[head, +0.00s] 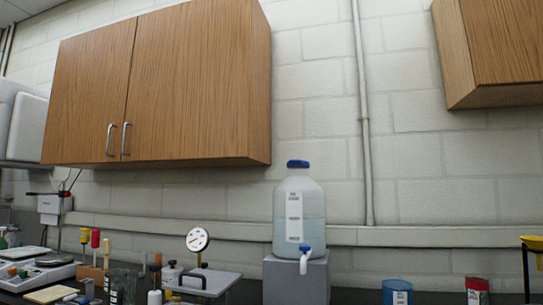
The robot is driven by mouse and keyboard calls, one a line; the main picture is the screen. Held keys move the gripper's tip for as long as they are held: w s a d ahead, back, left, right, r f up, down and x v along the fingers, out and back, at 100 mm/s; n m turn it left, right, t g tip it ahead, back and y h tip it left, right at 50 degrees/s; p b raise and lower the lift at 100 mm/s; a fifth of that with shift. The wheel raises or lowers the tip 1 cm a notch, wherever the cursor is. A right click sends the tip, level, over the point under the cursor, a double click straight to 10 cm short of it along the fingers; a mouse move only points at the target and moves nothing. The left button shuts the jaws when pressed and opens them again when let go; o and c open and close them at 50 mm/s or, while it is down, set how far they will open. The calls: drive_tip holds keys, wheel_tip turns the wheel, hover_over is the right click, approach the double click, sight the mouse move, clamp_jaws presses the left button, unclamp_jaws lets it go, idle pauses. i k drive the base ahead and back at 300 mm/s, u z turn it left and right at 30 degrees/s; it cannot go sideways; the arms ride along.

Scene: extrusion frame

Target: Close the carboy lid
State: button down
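The carboy (311,215) is a translucent bottle with a white label and liquid inside. It stands upright on a grey block near the wall. Its blue lid (298,164) is at the top of the neck; I cannot tell at this size whether it is fully seated. A white spigot with a blue knob (305,249) sticks out low on its front. My gripper is not in the head view.
A grey block (296,281) holds the carboy. A dial gauge (198,240), bottles and tools crowd the left. A blue can (397,292) and a red can (477,289) stand at right. Wooden cabinets (190,85) hang above; the wall before the carboy's right side is clear.

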sight(293, 164)
drive_tip(key=u, duration=0.45)
drive_tip(key=i, duration=1.1)
drive_tip(key=z, duration=0.45)
